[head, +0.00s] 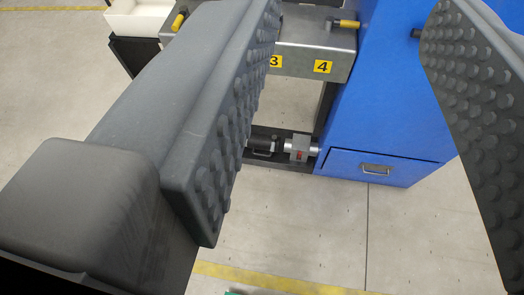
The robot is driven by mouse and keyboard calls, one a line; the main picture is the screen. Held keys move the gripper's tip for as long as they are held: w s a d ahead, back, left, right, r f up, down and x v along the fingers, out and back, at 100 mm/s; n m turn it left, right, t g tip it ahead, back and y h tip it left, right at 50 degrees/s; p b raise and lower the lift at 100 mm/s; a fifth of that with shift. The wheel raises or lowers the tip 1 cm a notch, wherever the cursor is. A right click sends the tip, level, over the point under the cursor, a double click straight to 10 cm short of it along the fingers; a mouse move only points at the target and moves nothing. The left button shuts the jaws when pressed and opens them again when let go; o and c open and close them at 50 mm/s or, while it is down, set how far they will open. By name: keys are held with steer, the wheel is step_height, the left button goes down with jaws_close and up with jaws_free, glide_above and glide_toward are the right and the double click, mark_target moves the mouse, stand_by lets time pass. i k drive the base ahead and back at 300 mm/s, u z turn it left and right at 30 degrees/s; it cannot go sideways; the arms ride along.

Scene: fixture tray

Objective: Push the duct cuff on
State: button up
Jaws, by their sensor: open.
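My gripper (340,110) is open in the head view. Its two dark grey, studded finger pads stand wide apart at left and right, with nothing between them that they touch. I cannot make out a duct cuff for certain. Low down beyond the fingers, a black cylindrical part (262,145) lies beside a silver block-like fitting (300,148) with a small red mark. The left finger partly hides the black part. I cannot tell whether either is the cuff.
A grey metal fixture tray (310,58) bears yellow labels 3 and 4 and a yellow-handled part (345,23). A blue cabinet (385,85) with a drawer stands right. A white bin (137,18) is at upper left.

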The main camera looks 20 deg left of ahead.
mark_target(260, 142)
steer(key=z, duration=2)
steer(key=k, duration=1.35)
steer(key=u, duration=1.45)
steer(key=i, duration=1.05)
